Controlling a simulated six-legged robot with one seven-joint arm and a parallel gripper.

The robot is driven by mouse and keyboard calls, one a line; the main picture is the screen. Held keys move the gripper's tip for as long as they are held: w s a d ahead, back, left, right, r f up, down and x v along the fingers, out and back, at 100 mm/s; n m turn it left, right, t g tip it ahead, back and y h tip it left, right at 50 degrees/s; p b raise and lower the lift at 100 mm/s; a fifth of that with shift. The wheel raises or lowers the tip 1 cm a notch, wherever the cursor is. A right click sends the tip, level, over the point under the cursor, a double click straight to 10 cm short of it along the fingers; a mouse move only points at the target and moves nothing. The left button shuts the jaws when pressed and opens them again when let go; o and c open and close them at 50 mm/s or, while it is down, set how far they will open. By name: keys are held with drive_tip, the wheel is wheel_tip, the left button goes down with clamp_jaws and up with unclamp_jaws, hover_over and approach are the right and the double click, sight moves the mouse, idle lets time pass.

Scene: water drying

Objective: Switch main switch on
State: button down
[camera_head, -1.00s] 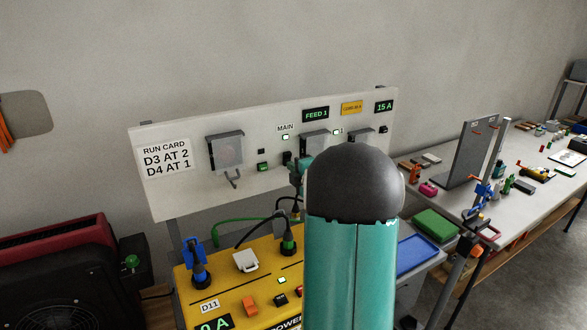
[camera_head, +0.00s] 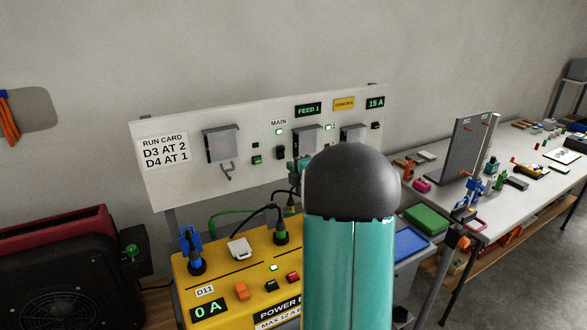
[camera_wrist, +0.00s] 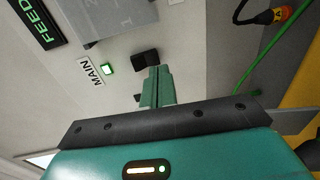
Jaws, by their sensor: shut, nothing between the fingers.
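The main switch (camera_head: 280,153) is a small black switch on the white panel (camera_head: 180,192), under the MAIN label (camera_head: 279,122) and a lit green-white lamp (camera_head: 280,131). In the wrist view the black switch (camera_wrist: 146,59) is just beyond my fingertips, with the lit lamp (camera_wrist: 108,69) and the MAIN label (camera_wrist: 91,72) to its left. My gripper (camera_wrist: 155,72) is shut and empty, its tips close to the switch; I cannot tell whether they touch it. In the head view my arm hides most of the gripper.
Grey-covered boxes (camera_head: 222,145) and a green button (camera_head: 256,160) are on the panel near the switch. A yellow power box (camera_head: 215,280) with plugs and cables stands below. A bench (camera_head: 500,200) with small objects is at right.

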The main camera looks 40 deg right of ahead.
drive_tip(key=s+a+f, duration=0.1)
drive_tip(key=s+a, duration=0.2)
drive_tip(key=s, duration=0.6)
drive_tip(key=shift+f, duration=0.2)
drive_tip(key=shift+s, duration=0.1)
drive_tip(key=a+r+m+g, duration=0.2)
drive_tip(key=a+r+m, duration=0.15)
drive_tip(key=a, duration=0.55)
drive_tip(key=a+r+m+g, duration=0.25)
drive_tip(key=a+m, duration=0.25)
drive_tip(key=a, duration=0.3)
drive_tip(key=s+a+f+m+g+y, duration=0.1)
drive_tip(key=s+a+m+g+y, duration=0.1)
drive_tip(key=s+a, duration=0.6)
drive_tip(key=s+a+f+m+g+y, duration=0.2)
drive_tip(key=s+a, duration=0.6)
drive_tip(key=a, duration=0.9)
drive_tip(key=shift+s+m+g+y, duration=0.25)
drive_tip(key=shift+m+g+y, duration=0.35)
drive_tip(key=shift+m+g, duration=0.3)
